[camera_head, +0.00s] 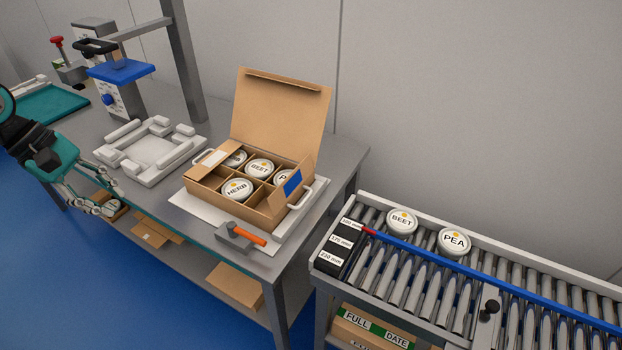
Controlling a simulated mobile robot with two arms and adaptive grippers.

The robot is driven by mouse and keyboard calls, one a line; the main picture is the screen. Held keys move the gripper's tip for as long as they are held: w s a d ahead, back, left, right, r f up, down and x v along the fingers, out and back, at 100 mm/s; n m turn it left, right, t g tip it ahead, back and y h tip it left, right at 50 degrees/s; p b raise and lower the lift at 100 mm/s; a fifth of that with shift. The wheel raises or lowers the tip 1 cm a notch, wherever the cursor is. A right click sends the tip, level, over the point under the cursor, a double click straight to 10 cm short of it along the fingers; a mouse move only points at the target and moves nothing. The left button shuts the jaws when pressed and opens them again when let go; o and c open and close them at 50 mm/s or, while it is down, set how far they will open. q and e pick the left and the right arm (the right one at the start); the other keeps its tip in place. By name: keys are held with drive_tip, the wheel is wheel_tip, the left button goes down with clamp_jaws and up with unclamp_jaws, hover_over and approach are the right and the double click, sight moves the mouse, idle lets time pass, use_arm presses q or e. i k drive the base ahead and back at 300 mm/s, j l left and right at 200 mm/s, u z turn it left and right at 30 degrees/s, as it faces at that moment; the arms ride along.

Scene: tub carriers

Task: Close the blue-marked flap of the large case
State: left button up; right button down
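The large case (225,198) is an open brown carton on a white board on the grey table. Its big lid (280,110) stands up at the back. The blue-marked flap (294,182) stands up, tilted outward, at the case's right end. My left gripper (116,198) looks open and empty, left of the case near the table's front edge. My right gripper is out of view.
A white tray-like fixture (150,153) lies left of the case. A tool with an orange handle (248,234) lies before the case. A roller conveyor (440,290) with BEET and PEA tubs stands at right. A metal post and a blue-topped device (120,72) stand behind.

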sight(277, 200)
drive_tip(key=j+z, duration=0.1)
drive_tip(key=z, duration=0.35)
drive_tip(key=i+j+z, duration=0.1)
drive_tip(key=z, duration=0.4)
drive_tip(key=j+z, duration=0.25)
drive_tip(key=z, duration=0.2)
drive_tip(key=j+z, duration=0.15)
drive_tip(key=z, duration=0.35)
drive_tip(key=j+z, duration=0.15)
drive_tip(key=z, duration=0.3)
drive_tip(key=k+j+z, duration=0.5)
drive_tip(key=j, duration=0.3)
drive_tip(key=k+j+z, duration=0.5)
drive_tip(key=j, duration=0.15)
drive_tip(key=k+j, duration=0.55)
drive_tip(key=k, duration=0.1)
